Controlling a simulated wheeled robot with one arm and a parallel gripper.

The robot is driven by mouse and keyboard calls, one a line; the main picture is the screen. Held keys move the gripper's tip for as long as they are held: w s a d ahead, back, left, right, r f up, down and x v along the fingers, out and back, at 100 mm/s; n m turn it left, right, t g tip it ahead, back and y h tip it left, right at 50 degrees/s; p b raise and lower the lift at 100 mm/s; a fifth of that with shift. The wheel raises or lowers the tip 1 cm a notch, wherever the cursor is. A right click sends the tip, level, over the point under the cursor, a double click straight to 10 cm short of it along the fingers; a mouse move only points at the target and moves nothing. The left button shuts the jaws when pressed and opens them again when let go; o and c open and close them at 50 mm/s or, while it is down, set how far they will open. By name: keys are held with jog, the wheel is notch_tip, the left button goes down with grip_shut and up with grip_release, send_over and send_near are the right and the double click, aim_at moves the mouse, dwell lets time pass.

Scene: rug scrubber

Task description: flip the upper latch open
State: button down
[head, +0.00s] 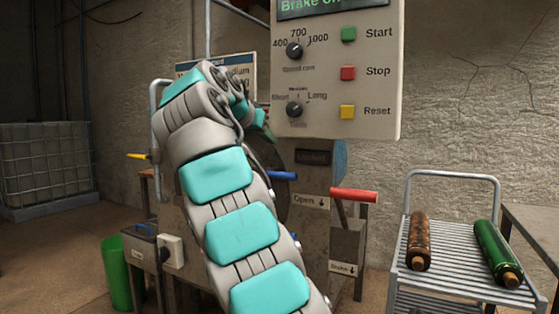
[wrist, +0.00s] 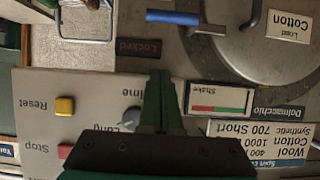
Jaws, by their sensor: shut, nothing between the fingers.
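A blue handle (head: 283,175), which looks like the upper latch, sticks out sideways on the machine front below the control panel. It also shows at the top of the wrist view (wrist: 172,17), with a metal arm at its right end. A dark "Locked" plate (head: 313,157) is just above it; it appears upside down in the wrist view (wrist: 139,47). My gripper (head: 264,128) is above the blue handle, partly hidden by my arm. In the wrist view its green fingers (wrist: 159,72) are together and empty, apart from the handle.
The control panel (head: 385,115) with knobs and buttons overhangs close to my gripper. A red handle (head: 353,195) juts out lower right, near an "Open" label (head: 308,201). A trolley (head: 450,276) with two rolls stands right. A green bin (head: 117,272) stands left.

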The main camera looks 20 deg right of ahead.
send_over(285, 175)
notch_tip(285, 175, down, 4)
jog(key=shift+f, duration=0.1)
jog(key=shift+s+a+f+b, duration=0.2)
jog(key=shift+f+b, duration=0.55)
jog(key=shift+f, duration=0.25)
jog(key=shift+s+a+f+b, duration=0.1)
jog(key=shift+a+f+b, duration=0.1)
jog(key=shift+f+b, duration=0.65)
jog(key=shift+f, duration=0.1)
jog(key=shift+d+f, duration=0.1)
jog(key=shift+f, duration=0.05)
jog(key=shift+f+b, duration=0.15)
jog(key=shift+b, duration=0.35)
